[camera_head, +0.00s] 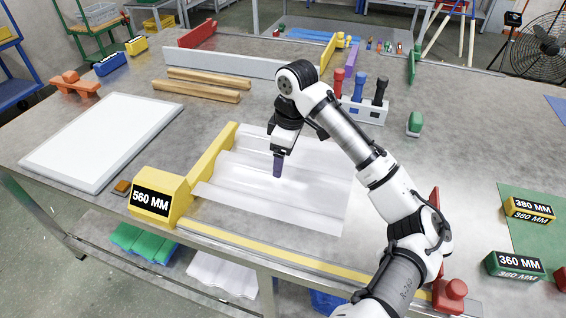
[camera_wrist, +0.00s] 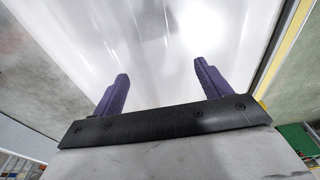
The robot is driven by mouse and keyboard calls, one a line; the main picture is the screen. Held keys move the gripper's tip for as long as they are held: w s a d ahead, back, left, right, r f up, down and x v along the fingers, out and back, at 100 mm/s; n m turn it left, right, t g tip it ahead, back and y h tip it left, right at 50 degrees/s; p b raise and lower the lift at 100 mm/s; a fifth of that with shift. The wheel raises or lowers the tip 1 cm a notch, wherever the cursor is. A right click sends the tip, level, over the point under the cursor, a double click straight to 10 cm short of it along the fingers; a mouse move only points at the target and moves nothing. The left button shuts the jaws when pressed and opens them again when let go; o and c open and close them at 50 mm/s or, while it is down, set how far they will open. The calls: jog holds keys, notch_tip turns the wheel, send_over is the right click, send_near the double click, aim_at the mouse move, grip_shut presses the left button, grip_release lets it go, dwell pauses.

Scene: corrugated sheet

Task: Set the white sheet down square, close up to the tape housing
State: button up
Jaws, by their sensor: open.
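The white corrugated sheet (camera_head: 310,199) lies on the workbench, its left part beside a yellow upright strip (camera_head: 216,158). The yellow tape housing (camera_head: 162,196), marked 560 MM, stands at the sheet's front left corner. A small gap or contact between them cannot be made out. My gripper (camera_head: 278,168) points down over the middle of the sheet. In the wrist view my gripper (camera_wrist: 158,82) has its two purple fingers well apart, with the glossy sheet (camera_wrist: 150,40) beyond them and nothing between them.
A yellow tape strip (camera_head: 290,256) runs along the bench's front edge from the housing. A white framed panel (camera_head: 102,140) lies at left. Wooden bars (camera_head: 205,82) and a tool holder (camera_head: 363,110) stand behind.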

notch_tip(320, 180, up, 11)
jog(key=d, duration=0.1)
jog(key=shift+s+f, duration=0.2)
jog(key=shift+d+f, duration=0.1)
